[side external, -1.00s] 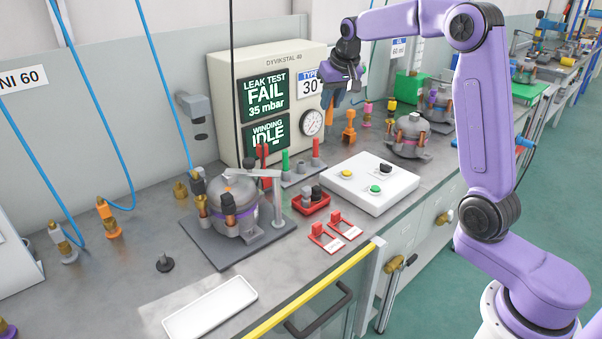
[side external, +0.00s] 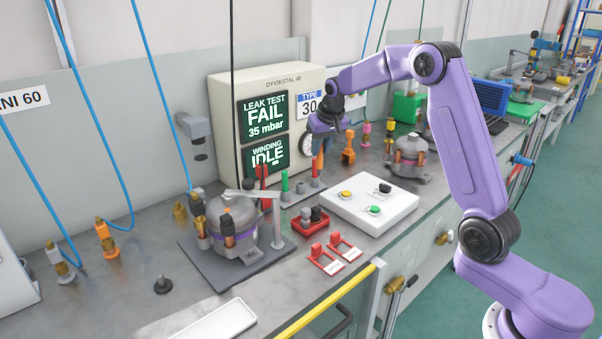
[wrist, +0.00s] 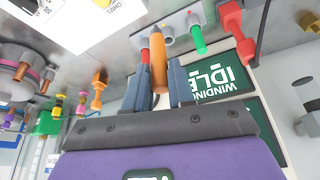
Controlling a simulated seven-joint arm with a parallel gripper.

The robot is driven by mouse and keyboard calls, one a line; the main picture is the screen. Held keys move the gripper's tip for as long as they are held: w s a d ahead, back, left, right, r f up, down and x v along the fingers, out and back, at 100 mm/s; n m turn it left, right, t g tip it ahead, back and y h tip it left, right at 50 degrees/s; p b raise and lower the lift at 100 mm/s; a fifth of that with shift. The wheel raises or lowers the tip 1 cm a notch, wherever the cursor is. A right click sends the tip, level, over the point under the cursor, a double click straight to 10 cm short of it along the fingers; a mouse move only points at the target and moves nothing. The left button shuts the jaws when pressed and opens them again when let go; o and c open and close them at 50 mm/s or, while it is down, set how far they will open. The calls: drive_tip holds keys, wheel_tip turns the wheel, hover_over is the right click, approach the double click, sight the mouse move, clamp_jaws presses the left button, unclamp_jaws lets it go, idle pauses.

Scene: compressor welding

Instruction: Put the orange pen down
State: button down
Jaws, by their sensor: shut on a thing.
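My gripper (side external: 321,133) is low in front of the tester's right side, above the pen rack. In the wrist view my gripper's two grey fingers (wrist: 160,82) are shut on the orange pen (wrist: 158,62), one on each side of it. The pen's tip points away from the gripper, toward the grey rack (wrist: 178,28). In the side view the pen (side external: 318,158) is a small orange piece under the fingers. I cannot tell whether its tip touches the rack.
The rack holds a green pen (wrist: 197,38) and red pens, close to the orange one. The leak tester (side external: 262,92) stands right behind. A white button box (side external: 362,206) lies in front, and an orange fitting (side external: 348,148) stands to the right.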

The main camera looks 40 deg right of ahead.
drive_tip(key=shift+w+d+f, duration=0.3)
drive_tip(key=shift+w+f, duration=1.4)
drive_tip(key=shift+f, duration=0.15)
drive_tip(key=shift+w+d+f, duration=0.25)
drive_tip(key=shift+w+f, duration=1.45)
drive_tip(key=shift+f, duration=0.15)
drive_tip(key=shift+w+d+f, duration=0.3)
drive_tip(key=shift+w+f, duration=1.4)
drive_tip(key=shift+f, duration=0.15)
drive_tip(key=shift+f, duration=0.15)
drive_tip(key=c, duration=1)
unclamp_jaws()
drive_tip(key=shift+o, duration=0.2)
drive_tip(key=v, duration=1.7)
drive_tip(key=shift+r, duration=0.3)
